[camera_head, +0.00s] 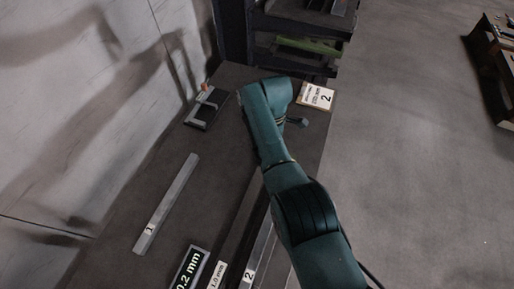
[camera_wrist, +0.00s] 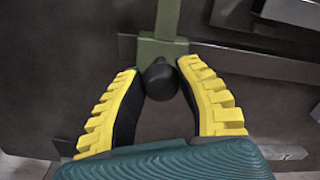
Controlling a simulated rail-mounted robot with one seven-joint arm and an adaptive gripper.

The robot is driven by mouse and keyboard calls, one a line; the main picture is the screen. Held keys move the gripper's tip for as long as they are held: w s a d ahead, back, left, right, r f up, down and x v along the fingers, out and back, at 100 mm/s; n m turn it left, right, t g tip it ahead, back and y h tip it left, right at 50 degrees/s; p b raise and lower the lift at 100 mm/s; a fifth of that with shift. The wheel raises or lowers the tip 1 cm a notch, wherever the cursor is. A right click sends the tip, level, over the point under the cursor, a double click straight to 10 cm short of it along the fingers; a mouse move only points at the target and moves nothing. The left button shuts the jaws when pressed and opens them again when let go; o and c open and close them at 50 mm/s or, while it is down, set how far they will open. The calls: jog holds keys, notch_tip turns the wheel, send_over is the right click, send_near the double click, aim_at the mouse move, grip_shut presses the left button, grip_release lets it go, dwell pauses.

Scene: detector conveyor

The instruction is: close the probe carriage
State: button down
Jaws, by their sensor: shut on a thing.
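The probe carriage shows in the wrist view as a green bracket (camera_wrist: 165,22) with a round black knob (camera_wrist: 160,82). My gripper (camera_wrist: 158,68) has its two yellow-ribbed fingers on either side of the knob, shut on it. In the head view my green arm reaches over the far part of the dark bench and hides the carriage and most of my gripper. A long dark rail (camera_head: 262,240) marked 2 runs along the bench toward the spot under my arm.
A wall stands at left, shelving (camera_head: 300,40) behind.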

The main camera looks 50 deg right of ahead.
jog(key=shift+f, duration=0.25)
jog(key=c, duration=1.1)
grip_release()
jog(key=shift+c, duration=0.2)
jog(key=o, duration=0.5)
jog(key=shift+d+r, duration=0.1)
jog(key=shift+d, duration=0.15)
jog(key=shift+r, duration=0.1)
notch_tip(320, 180, up, 12)
jog(key=shift+f, duration=0.1)
